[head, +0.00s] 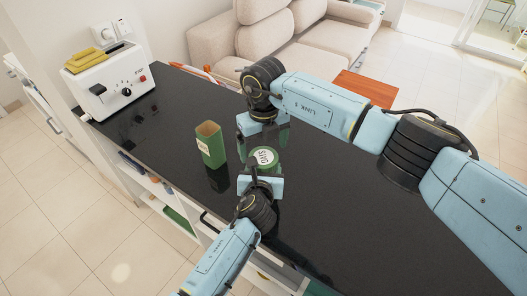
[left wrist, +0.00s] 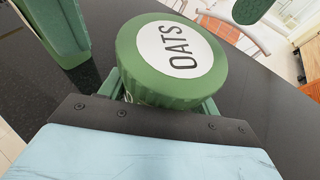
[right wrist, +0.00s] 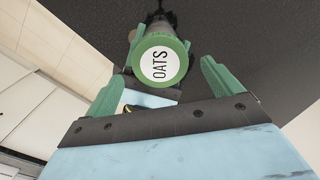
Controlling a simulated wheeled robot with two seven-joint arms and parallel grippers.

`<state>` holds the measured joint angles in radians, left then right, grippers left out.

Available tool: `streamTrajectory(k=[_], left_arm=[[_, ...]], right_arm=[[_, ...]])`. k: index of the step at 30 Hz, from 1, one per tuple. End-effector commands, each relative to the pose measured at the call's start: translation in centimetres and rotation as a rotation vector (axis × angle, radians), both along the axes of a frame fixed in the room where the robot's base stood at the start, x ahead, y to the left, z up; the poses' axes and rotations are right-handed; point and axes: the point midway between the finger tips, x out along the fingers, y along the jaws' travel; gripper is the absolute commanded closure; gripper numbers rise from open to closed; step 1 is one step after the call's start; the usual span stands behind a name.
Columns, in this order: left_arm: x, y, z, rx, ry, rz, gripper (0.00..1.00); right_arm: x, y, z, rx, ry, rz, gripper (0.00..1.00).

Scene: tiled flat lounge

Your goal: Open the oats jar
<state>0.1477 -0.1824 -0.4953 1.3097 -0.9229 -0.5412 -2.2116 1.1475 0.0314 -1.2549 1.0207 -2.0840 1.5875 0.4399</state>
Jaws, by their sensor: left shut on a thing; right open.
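The oats jar has a green lid (head: 264,158) with a white round "OATS" label. The lid is on the jar, and it also shows large in the left wrist view (left wrist: 172,60) and in the right wrist view (right wrist: 160,62). My left gripper (head: 261,174) is shut on the jar below the lid, from the near side. My right gripper (head: 262,136) is open above and beyond the lid, its two green fingers spread and apart from it. The jar's body is mostly hidden under the lid and behind the left gripper.
A green open-topped box (head: 210,146) stands on the black counter (head: 345,215) left of the jar, close to my left gripper. A white toaster (head: 112,86) with yellow slices is at the counter's far left. The counter's right part is clear. A beige sofa (head: 290,38) stands behind.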

Motion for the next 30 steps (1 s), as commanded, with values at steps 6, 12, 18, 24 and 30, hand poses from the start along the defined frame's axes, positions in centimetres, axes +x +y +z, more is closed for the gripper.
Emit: streamTrajectory(k=[6, 12, 18, 24, 30], left_arm=[[0.0, 0.0, -0.1, 0.001, 0.002, 0.001, 1.00], [0.0, 0.0, -0.1, 0.001, 0.002, 0.001, 1.00], [0.0, 0.0, -0.1, 0.001, 0.002, 0.001, 1.00], [0.0, 0.0, -0.1, 0.001, 0.002, 0.001, 1.00], [0.0, 0.0, -0.1, 0.001, 0.002, 0.001, 1.00]], right_arm=[[0.0, 0.0, 1.8, 0.000, -0.001, -0.031, 0.13], [0.0, 0.1, 3.9, 0.002, -0.001, -0.204, 0.13], [-0.1, 0.0, 3.6, -0.001, 0.002, -0.285, 0.13], [-0.1, 0.1, 0.5, -0.001, 0.003, -0.284, 0.13], [0.0, 0.0, -2.1, 0.000, 0.002, -0.283, 0.13]])
